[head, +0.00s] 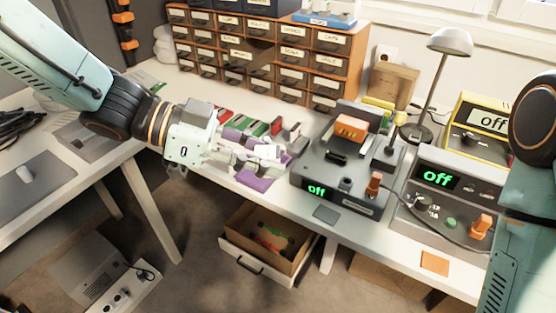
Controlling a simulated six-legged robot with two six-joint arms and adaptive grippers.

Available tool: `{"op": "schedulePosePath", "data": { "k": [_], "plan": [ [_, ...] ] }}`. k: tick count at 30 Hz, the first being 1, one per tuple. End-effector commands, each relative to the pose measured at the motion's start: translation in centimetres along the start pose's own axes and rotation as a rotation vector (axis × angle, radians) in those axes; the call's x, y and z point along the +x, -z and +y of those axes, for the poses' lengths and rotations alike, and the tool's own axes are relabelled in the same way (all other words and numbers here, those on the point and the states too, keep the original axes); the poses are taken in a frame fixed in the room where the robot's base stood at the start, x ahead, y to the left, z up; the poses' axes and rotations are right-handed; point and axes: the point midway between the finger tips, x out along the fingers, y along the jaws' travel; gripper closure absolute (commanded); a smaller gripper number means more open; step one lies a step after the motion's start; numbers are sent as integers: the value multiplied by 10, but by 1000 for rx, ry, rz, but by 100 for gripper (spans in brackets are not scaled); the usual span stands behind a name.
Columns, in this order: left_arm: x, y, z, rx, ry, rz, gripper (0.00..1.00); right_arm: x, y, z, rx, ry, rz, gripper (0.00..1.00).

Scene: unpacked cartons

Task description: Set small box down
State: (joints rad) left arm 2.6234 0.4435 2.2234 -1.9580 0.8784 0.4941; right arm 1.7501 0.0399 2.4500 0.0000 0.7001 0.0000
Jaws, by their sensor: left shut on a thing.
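My left gripper (258,156) reaches in from the left over the white workbench, beside the black soldering unit. Its fingers are shut on a small pale box (268,151), which they partly cover. The box is close over the bench top; I cannot tell whether it touches it. Purple pieces (254,181) show at the fingers, and I cannot tell whether they belong to the gripper. My right arm stands at the right edge, and its gripper is out of view.
Several small red, green and white items (257,128) lie behind the gripper. A drawer cabinet (265,50) stands at the back. The soldering unit (331,187) and another device (437,180), both showing "off", stand to the right with a lamp (449,42). An open drawer (251,262) is below.

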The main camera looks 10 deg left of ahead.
Motion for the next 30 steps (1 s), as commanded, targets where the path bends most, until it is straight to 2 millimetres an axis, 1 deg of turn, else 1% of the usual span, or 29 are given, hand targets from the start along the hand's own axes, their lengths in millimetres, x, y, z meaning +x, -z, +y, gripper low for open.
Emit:
{"op": "schedulePosePath", "data": {
  "k": [6, 11, 30],
  "plan": [
    [-7, 4, 4, -17, 38, 2, 100, 0, 0, 0, 0, 0, 0, 60],
    [-4, 0, 1, -2, 5, -4, 100, 0, 0, 0, 0, 0, 0, 60],
    [40, -33, -16, 193, -472, -2, 100, 0, 0, 0, 0, 0, 0, 60]
  ]
}}
